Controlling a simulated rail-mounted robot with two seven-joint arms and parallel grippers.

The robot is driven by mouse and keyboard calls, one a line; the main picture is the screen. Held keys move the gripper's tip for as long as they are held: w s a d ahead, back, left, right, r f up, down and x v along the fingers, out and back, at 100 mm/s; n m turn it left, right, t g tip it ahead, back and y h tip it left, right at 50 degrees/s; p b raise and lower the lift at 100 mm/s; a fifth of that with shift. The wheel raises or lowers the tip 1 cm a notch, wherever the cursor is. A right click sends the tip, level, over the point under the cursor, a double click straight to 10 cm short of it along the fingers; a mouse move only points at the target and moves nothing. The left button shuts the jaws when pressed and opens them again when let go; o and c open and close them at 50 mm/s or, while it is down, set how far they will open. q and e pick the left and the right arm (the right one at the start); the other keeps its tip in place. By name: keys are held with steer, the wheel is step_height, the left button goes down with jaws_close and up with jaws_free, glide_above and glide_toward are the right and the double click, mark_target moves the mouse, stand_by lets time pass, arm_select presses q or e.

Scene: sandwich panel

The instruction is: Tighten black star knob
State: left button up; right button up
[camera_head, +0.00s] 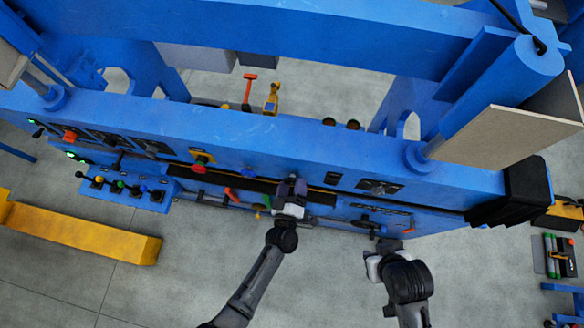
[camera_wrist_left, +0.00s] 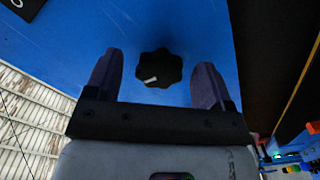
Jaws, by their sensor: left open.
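The black star knob (camera_wrist_left: 159,67) sits on the blue panel face in the left wrist view and carries a white mark. My left gripper (camera_wrist_left: 157,78) is open, with one purple-grey finger on each side of the knob and a gap to both. I cannot tell how far the fingertips reach along the knob's depth. In the head view my left gripper (camera_head: 291,188) is at the middle of the blue panel and covers the knob. My right gripper (camera_head: 384,246) is at the panel's lower right, near a black handle; its jaws are too small to judge.
The blue machine frame (camera_head: 250,135) spans the scene. A yellow button box with a red button (camera_head: 199,169) is left of my left gripper. A lever box (camera_head: 125,188) is farther left, above a yellow beam (camera_head: 80,230). Grey floor (camera_head: 180,285) in front is mostly open.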

arm_select(q)
steer(key=s+a+b, duration=0.1)
steer(key=s+a, duration=0.1)
steer(key=s, duration=1.1)
steer(key=shift+s+a, duration=0.3)
steer(key=shift+a, duration=0.05)
